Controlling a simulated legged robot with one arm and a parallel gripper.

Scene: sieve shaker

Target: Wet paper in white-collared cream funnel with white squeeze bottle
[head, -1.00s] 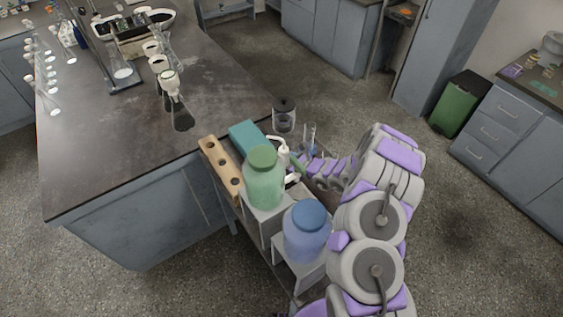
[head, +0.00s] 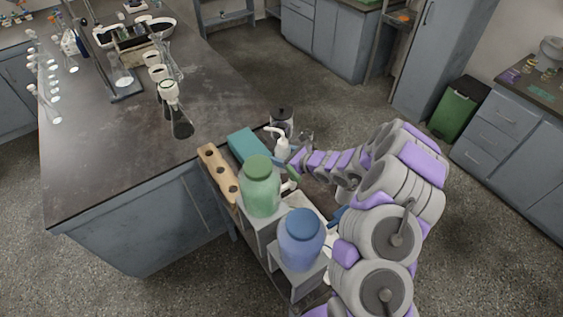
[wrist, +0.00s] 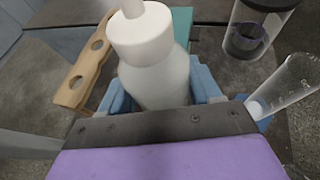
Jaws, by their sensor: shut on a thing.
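The white squeeze bottle (head: 281,142) stands upright beside the teal box, its spout pointing left. In the wrist view the bottle (wrist: 158,78) fills the middle, between the blue fingers of my gripper (wrist: 160,92), which is shut on its body. The gripper also shows small and partly hidden in the head view (head: 290,162). Several flasks with funnels stand in a row on the dark bench. The nearest has a white-collared funnel (head: 169,90); the funnels behind look similar. Which one is cream, and the paper inside, are too small to tell.
A green-lidded jar (head: 261,190) and a blue jar (head: 302,237) stand close to my arm. A wooden rack (head: 218,174) and the teal box (head: 249,147) lie beside the bottle. A dark-lidded clear container (head: 282,122) is behind it. The near bench top (head: 100,165) is clear.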

